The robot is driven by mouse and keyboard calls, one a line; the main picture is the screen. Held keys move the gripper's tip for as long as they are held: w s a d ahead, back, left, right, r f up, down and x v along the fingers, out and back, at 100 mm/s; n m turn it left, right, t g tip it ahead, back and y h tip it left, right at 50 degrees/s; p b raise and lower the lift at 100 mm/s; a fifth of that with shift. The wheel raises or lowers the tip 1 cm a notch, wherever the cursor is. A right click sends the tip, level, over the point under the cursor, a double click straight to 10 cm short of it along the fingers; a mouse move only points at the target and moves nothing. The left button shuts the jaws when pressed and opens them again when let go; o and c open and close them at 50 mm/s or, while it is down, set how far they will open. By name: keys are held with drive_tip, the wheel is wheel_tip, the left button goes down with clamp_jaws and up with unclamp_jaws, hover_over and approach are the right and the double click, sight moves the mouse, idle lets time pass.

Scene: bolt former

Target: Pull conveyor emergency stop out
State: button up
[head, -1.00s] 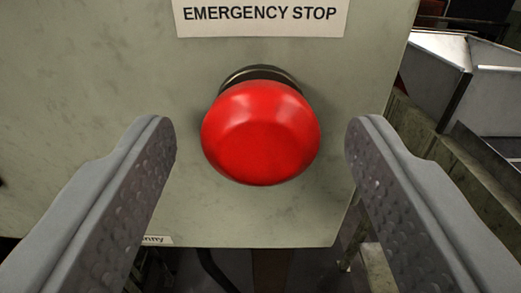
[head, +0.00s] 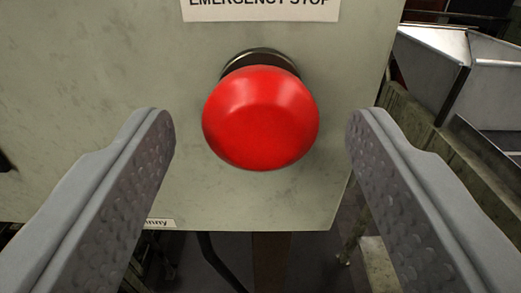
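The red mushroom-shaped emergency stop button (head: 260,118) sits on a dark collar (head: 262,56) on the front of a pale grey-green box (head: 120,60). A white label (head: 260,8) above it reads "EMERGENCY STOP", its top cut off by the picture edge. My gripper (head: 260,125) is open, with one grey finger to the left of the button and one to the right. Clear gaps show between the button and both fingers. I cannot tell how far forward the fingertips reach along the button.
A metal chute or bin (head: 465,75) stands to the right, behind the box, with a worn rail (head: 435,135) beside it. A small label (head: 158,223) sits at the box's lower edge. A dark cable (head: 213,262) hangs below the box.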

drive_tip(key=s, duration=1.7)
drive_tip(key=shift+s, duration=0.2)
drive_tip(key=s+f, duration=0.6)
drive_tip(key=s, duration=0.5)
drive_tip(key=s+f, duration=0.7)
drive_tip(key=s, duration=0.3)
drive_tip(key=s+f, duration=0.6)
drive_tip(key=s, duration=0.5)
drive_tip(key=shift+s+f+g, duration=0.25)
drive_tip(key=shift+s+g, duration=0.05)
drive_tip(key=shift+d, duration=0.1)
